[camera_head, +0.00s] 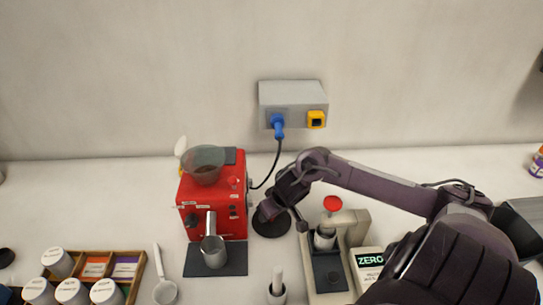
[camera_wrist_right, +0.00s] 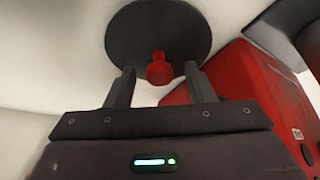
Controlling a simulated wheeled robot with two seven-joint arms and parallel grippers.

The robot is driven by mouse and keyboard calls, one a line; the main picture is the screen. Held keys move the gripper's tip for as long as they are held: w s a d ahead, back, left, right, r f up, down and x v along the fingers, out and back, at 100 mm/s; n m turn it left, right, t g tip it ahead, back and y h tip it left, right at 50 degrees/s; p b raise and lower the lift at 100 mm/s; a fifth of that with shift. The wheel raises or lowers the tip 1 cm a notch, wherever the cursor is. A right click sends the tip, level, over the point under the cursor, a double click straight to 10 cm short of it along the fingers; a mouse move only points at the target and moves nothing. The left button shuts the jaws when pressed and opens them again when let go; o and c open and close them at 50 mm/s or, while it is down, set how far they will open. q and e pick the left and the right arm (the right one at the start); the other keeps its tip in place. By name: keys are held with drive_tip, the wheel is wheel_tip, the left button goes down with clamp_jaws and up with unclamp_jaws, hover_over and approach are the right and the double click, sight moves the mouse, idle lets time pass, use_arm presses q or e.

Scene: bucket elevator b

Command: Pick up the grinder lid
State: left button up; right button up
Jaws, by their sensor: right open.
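The grinder lid is a dark round disc with a small red knob. In the right wrist view the lid (camera_wrist_right: 150,28) lies ahead of my right gripper (camera_wrist_right: 160,72), and its knob (camera_wrist_right: 159,72) shows between the two spread fingers. The fingers look apart from the knob, with a gap on each side. In the head view the lid (camera_head: 272,226) lies on the counter just right of the red machine, partly covered by my right gripper (camera_head: 264,212). The knob is hidden there. My left gripper is not in view.
The red grinder (camera_head: 213,208) with its clear hopper (camera_head: 203,162) stands close left of the lid. A beige press with a red knob (camera_head: 333,203) stands to the right. A blue plug's cable (camera_head: 276,165) hangs behind. A wooden tray (camera_head: 138,262) with white jars is at left.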

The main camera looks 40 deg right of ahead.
drive_tip(key=shift+w+d+f, duration=0.1)
drive_tip(key=shift+w+f, duration=0.15)
drive_tip(key=shift+f, duration=0.2)
drive_tip(key=shift+s+r, duration=0.1)
drive_tip(key=shift+c, duration=0.3)
drive_tip(key=shift+c, duration=1.1)
drive_tip(key=c, duration=0.7)
clamp_jaws()
drive_tip(key=shift+r, duration=0.1)
